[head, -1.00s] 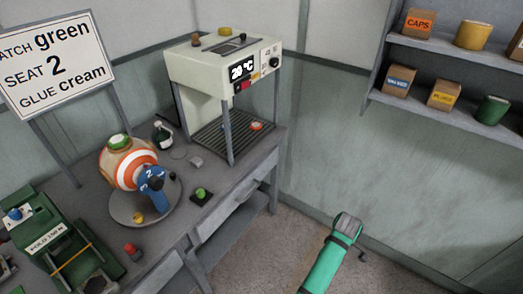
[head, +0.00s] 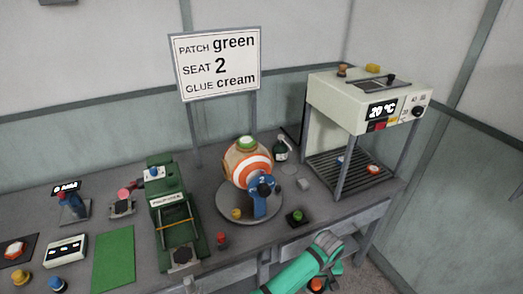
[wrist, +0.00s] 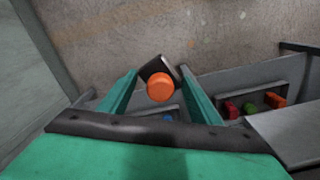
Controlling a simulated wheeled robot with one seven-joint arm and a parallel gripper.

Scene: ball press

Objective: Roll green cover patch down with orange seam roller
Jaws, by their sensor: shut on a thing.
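The ball (head: 248,165), with orange and white stripes, sits on a round grey stand (head: 232,212) on the bench, with a blue holder marked 2 (head: 262,192) at its front. A green patch (head: 247,143) lies on top of the ball. My gripper (wrist: 158,82) is shut on the orange seam roller (wrist: 160,88); its round orange end and a dark part show between the green fingers. In the head view, an orange piece (head: 317,284) shows beside my arm, low in front of the bench. The gripper is well apart from the ball.
A sign (head: 219,64) reads patch green, seat 2, glue cream. A cream heater (head: 365,100) stands at right, a green press (head: 172,205) left of the ball. A small green piece (head: 297,215) lies on a black pad. In the wrist view, an open drawer (wrist: 290,88) holds coloured pieces.

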